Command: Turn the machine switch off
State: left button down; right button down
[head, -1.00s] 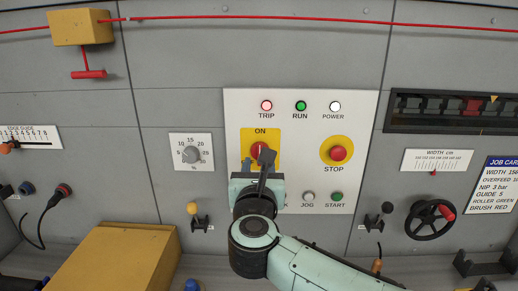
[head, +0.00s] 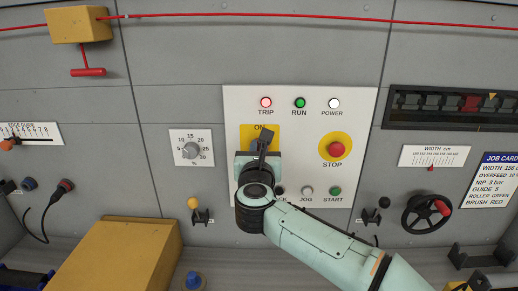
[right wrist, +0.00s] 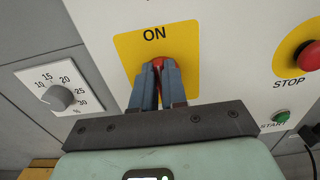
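The machine switch is a red rotary knob (right wrist: 158,63) on a yellow plate (right wrist: 188,45) marked ON, seen in the right wrist view. In the head view the yellow plate (head: 273,133) shows around my gripper, but the knob is hidden behind it. My right gripper (head: 264,141) is in front of the switch. In the right wrist view its two blue fingers (right wrist: 158,76) stand close together on either side of the red knob and appear closed on it. The ON label is above the fingertips. My left gripper is not in view.
On the same white panel are the red STOP button (head: 337,149), the JOG button (head: 307,191) and the green START button (head: 336,191). TRIP (head: 266,103), RUN and POWER lamps are above. A percent dial (head: 191,150) is left. A yellow box (head: 115,258) stands lower left.

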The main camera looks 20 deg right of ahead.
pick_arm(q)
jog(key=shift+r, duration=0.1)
pick_arm(e)
jog(key=shift+n, duration=0.3)
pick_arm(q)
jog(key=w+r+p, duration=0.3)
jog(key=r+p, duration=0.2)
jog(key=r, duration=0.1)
pick_arm(e)
jog(key=shift+w+a+f+n, duration=0.15)
jog(key=shift+a+f+n, duration=0.15)
jog(key=shift+n, duration=2.6)
jog(key=shift+w+a+f+n, duration=0.1)
jog(key=shift+a+f+n, duration=0.15)
jog(key=shift+n, duration=2.65)
jog(key=shift+w+a+f+n, duration=0.15)
jog(key=shift+a+f+n, duration=0.15)
jog(key=shift+n, duration=2.6)
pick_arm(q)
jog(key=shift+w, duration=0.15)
pick_arm(e)
jog(key=c, duration=1.2)
grip_release()
jog(key=shift+o, duration=0.2)
